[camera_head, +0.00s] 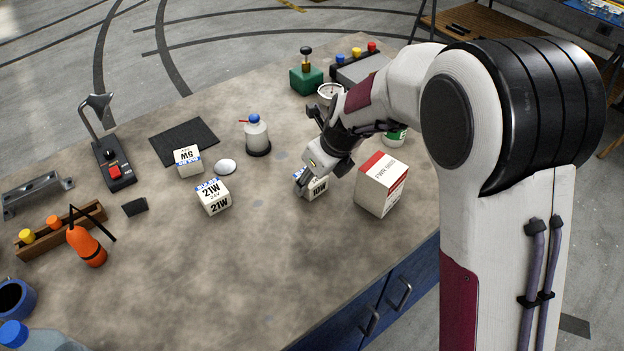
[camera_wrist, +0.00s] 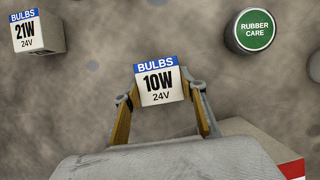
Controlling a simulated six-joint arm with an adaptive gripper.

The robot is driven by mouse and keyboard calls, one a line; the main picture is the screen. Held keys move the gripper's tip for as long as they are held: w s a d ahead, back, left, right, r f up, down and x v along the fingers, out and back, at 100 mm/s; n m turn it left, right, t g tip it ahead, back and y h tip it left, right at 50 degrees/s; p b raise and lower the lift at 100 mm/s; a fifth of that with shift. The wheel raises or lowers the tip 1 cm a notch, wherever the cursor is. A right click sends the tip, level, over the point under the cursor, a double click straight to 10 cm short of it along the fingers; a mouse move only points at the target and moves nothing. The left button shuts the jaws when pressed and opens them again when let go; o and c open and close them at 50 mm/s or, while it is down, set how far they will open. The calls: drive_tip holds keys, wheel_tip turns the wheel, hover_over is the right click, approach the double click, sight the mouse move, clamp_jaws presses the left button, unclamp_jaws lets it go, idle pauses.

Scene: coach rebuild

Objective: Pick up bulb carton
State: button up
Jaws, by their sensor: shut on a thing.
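A small white bulb carton with a blue band, marked "BULBS 10W 24V" (camera_wrist: 159,84), sits between the two fingers of my gripper (camera_wrist: 165,103) in the wrist view. My gripper is shut on it. In the head view the same carton (camera_head: 317,188) shows at the end of my gripper (camera_head: 308,177), partly hidden by the fingers. I cannot tell whether it touches the table. A second bulb carton marked 21W (camera_head: 213,197) stands to the left, and it also shows in the wrist view (camera_wrist: 38,36). A third carton marked 5W (camera_head: 188,161) stands farther left, by a dark mat.
A larger white and red box (camera_head: 382,184) stands close to the right of my gripper. A green-lidded "RUBBER CARE" tin (camera_wrist: 254,30) is behind it. A bottle with a blue cap (camera_head: 257,135) and a white disc (camera_head: 225,166) stand left. The front middle of the table is clear.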

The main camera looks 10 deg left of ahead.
wheel_tip(320, 180, up, 10)
drive_tip(key=shift+f, duration=0.1)
idle(0.5)
idle(0.4)
drive_tip(key=shift+w+d, duration=0.25)
drive_tip(key=shift+d, duration=0.15)
drive_tip(key=s+d+r+m, duration=0.1)
drive_tip(key=s+d+r, duration=0.3)
drive_tip(key=d+r, duration=0.5)
drive_tip(key=d, duration=0.3)
drive_tip(key=shift+d, duration=0.35)
drive_tip(key=shift+r, duration=0.1)
